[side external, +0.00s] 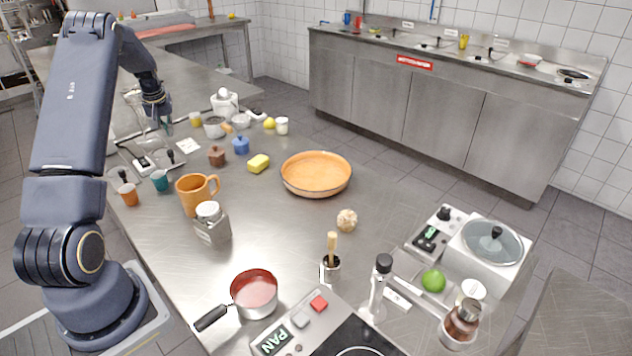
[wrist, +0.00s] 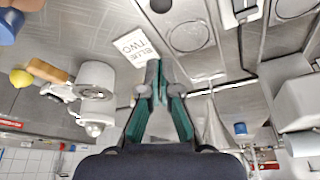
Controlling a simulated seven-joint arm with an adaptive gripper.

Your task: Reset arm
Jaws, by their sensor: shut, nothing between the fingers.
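My gripper (side external: 166,128) hangs over the far left part of the steel table (side external: 270,225) in the side view. In the wrist view its two green-edged fingers (wrist: 154,66) meet at the tips, with nothing between them. A white card with printed lettering (wrist: 137,46) lies beyond the fingertips; it also shows on the table in the side view (side external: 188,147). The gripper is partly hidden by clutter and small in the side view, so its exact height above the table cannot be told.
Near my gripper stand a white mixer-like appliance (side external: 224,103), a grey pot (side external: 214,127) and a yellow lemon (side external: 269,123). An orange mug (side external: 196,194), a glass jar (side external: 211,224), an orange dish (side external: 316,174) and a red-filled saucepan (side external: 254,293) stand nearer.

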